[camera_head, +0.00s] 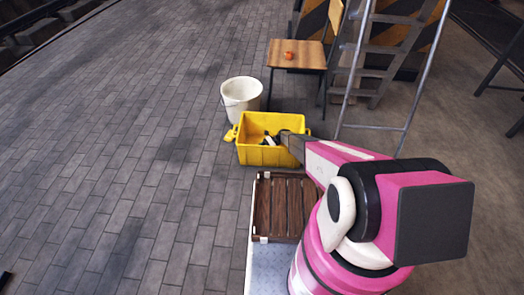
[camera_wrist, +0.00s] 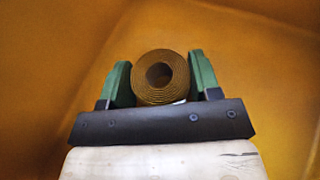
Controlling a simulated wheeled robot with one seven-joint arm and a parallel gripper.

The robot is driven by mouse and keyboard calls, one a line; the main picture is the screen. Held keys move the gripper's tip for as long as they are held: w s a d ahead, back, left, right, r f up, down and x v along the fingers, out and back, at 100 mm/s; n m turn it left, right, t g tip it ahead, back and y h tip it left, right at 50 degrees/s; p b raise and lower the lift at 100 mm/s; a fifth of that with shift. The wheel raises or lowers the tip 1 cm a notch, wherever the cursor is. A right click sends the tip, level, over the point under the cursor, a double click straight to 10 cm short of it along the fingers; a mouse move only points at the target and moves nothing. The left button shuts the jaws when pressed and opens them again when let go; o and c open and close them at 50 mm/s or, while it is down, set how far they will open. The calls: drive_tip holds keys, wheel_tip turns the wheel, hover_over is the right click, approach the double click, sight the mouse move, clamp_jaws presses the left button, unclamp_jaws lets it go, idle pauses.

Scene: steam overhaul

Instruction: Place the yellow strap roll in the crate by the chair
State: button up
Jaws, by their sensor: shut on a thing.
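The yellow crate (camera_head: 268,155) stands on the floor in front of the chair (camera_head: 297,55) in the head view. My arm reaches over its right rim and the gripper end is down in the crate, mostly hidden there. In the wrist view my gripper (camera_wrist: 160,82) has its two green-padded fingers on either side of the strap roll (camera_wrist: 141,92), a coiled brown-yellow roll with a round hole facing the camera. The gripper is shut on the roll. Orange-yellow crate walls (camera_wrist: 45,60) surround it. Whether the roll touches the crate bottom cannot be told.
A white bucket (camera_head: 241,94) stands just behind and left of the crate. A metal ladder (camera_head: 375,75) stands to the right. A brown slatted tray (camera_head: 285,207) is nearer me. The paved floor at left is clear.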

drive_tip(key=shift+f, duration=0.1)
drive_tip(key=o, duration=1)
